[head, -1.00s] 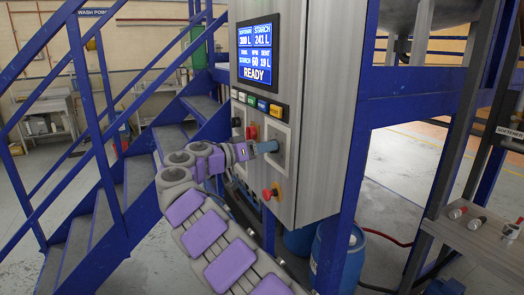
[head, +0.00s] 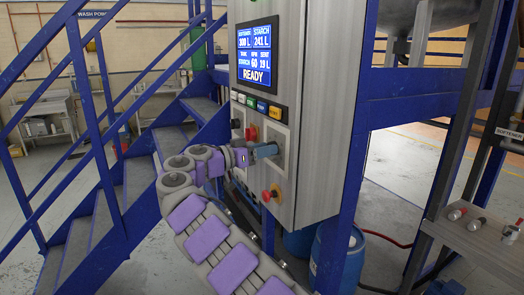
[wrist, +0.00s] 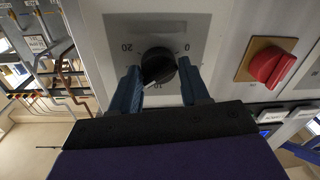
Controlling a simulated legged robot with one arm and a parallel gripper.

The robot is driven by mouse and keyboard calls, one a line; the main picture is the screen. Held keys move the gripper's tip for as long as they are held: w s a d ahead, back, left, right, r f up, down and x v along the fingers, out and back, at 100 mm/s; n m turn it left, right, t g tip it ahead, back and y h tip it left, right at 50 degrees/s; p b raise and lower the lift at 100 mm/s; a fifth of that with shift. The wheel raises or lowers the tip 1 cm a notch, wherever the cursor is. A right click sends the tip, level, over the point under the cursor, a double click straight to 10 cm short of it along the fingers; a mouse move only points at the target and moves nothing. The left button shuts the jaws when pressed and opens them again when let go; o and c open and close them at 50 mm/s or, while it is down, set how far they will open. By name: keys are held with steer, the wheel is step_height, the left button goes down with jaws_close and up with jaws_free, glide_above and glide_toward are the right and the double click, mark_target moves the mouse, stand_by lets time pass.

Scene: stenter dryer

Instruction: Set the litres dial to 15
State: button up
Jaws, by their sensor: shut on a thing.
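The litres dial (wrist: 158,66) is a round black knob on a light plate, marked 0 at upper right, 10 below and 20 at upper left. Its white pointer is aimed to the lower left, between the 10 and the 20. My gripper (wrist: 160,78) is shut on the dial, with one blue finger on each side of it. In the head view my gripper (head: 268,151) is at the front of the control cabinet (head: 312,130) and hides the dial. The cabinet screen (head: 258,54) reads READY, STARCH 241 L and SENT 19 L.
A red switch on a yellow plate (wrist: 268,65) is to the right of the dial in the wrist view. A red knob (head: 270,194) sits low on the cabinet. Coloured buttons (head: 258,106) are above my gripper. Blue stair rails (head: 95,130) stand at left.

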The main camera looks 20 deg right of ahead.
steer(key=shift+f, duration=0.2)
steer(key=o, duration=1)
steer(key=shift+d, duration=0.2)
steer(key=shift+r, duration=0.1)
steer(key=shift+a, duration=0.15)
steer(key=s+a+p, duration=0.1)
steer(key=a+p, duration=0.3)
steer(key=a, duration=1.3)
steer(key=shift+s, duration=0.25)
steer(key=shift+a, duration=0.1)
